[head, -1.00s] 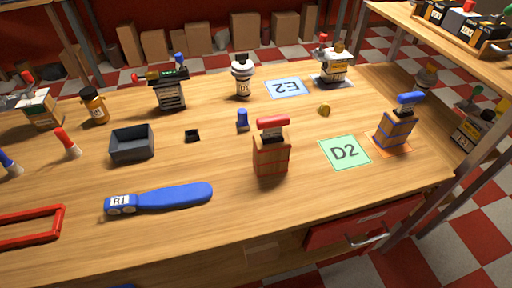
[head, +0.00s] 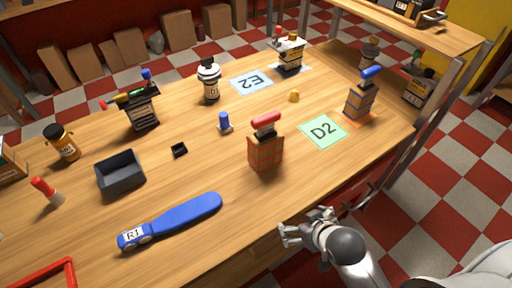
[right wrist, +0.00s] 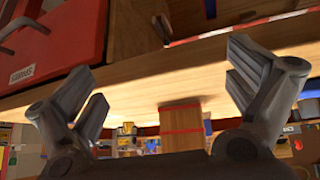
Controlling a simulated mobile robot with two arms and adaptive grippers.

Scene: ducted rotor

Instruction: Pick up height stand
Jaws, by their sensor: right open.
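Two block-shaped stands are on the table; I cannot tell by name which is the height stand. One is an orange-brown block with a red handle on top (head: 265,150), upright near the table's front edge. The other has blue bands and a blue handle (head: 360,102) and stands on an orange mat at the right. My right gripper (head: 304,222) is open and empty, off the table's front edge, apart from both. In the right wrist view, a red-lined block (right wrist: 181,128) shows between the open fingers, some distance beyond them. My left gripper is out of view.
A green D2 card (head: 323,131) lies bare between the stands. A blue R1 tool (head: 175,218), a grey bin (head: 120,178) and a small blue peg (head: 224,122) are to the left. The table edge and a red drawer (right wrist: 50,50) are close to my right gripper.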

